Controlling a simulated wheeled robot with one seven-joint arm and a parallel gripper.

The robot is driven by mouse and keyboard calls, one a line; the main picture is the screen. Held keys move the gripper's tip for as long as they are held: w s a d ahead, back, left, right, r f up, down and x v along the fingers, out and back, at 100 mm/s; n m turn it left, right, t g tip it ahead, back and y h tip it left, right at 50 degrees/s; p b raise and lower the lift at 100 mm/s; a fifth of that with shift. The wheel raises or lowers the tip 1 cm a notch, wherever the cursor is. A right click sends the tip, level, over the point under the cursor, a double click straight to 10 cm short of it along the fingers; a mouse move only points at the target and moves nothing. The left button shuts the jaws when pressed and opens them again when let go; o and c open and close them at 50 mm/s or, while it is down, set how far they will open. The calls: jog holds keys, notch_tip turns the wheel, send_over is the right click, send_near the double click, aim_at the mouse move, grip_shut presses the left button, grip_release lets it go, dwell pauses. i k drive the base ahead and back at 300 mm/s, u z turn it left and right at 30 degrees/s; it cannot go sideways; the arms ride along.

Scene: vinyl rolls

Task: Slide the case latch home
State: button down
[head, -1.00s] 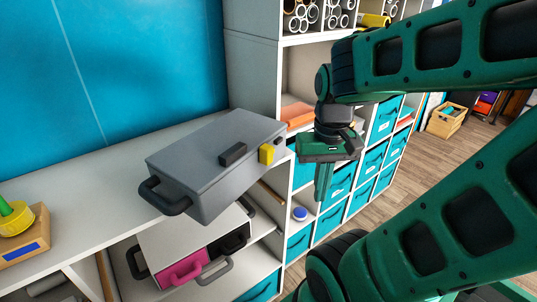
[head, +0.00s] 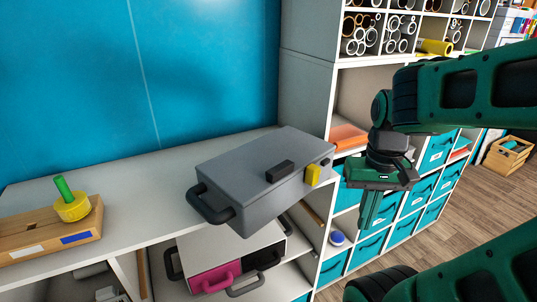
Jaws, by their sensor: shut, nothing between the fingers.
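The grey case (head: 245,185) sits on the white shelf top, its near corner reaching past the front edge. It has a black handle (head: 209,206) at its left end and a black block (head: 280,171) on its lid. The yellow latch (head: 313,175) is on the case's right part, near the lid's edge, with a small dark piece beside it. My green gripper (head: 366,222) is to the right of the case, apart from it, pointing down. Its fingers are together and hold nothing.
A wooden block with a yellow disc and green peg (head: 71,200) stands on the shelf top (head: 130,215) at left. Below lies a white, magenta and black case (head: 225,262). Shelving with teal bins (head: 385,232) stands behind my gripper. The shelf top between block and case is clear.

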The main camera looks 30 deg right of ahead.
aim_at(313, 172)
jog(key=z, duration=0.5)
jog(key=k, duration=1.8)
jog(key=u, duration=0.45)
jog(key=i, duration=1)
